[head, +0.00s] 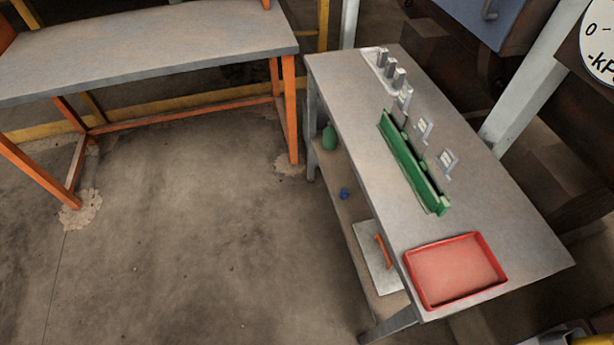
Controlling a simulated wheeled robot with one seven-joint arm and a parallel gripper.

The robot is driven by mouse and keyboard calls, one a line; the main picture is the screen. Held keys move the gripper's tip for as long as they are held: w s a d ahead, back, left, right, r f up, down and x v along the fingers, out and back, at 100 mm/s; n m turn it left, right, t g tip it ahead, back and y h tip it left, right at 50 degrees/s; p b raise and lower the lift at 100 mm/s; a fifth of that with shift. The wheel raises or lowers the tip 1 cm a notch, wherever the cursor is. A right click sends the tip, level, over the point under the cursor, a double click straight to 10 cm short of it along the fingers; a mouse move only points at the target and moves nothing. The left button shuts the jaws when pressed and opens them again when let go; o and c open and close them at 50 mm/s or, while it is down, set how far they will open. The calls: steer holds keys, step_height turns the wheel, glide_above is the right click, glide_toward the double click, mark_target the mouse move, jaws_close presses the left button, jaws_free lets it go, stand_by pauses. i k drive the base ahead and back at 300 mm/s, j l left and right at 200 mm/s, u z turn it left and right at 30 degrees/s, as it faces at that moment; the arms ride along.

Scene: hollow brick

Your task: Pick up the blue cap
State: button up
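A small blue thing (344,194), which looks like the blue cap, lies on the lower shelf (352,222) of the grey table at the right. It sits near the shelf's open left side, below the tabletop's edge. It is too small to make out its exact shape. My gripper is not in view.
A green object (329,138) and a board with an orange handle (378,262) share the lower shelf. The tabletop (480,215) overhangs it and carries a red tray (455,270), a green rack (410,165) and several grey parts. The floor (210,240) left of it is clear.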

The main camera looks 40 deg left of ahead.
mark_target(344, 191)
steer(key=u, duration=0.85)
steer(key=z, duration=2.85)
steer(key=u, duration=2.85)
steer(key=i+j+z, duration=0.15)
steer(key=i+j, duration=0.35)
steer(key=i+j+z, duration=0.2)
steer(key=i+j, duration=0.25)
steer(key=j, duration=0.15)
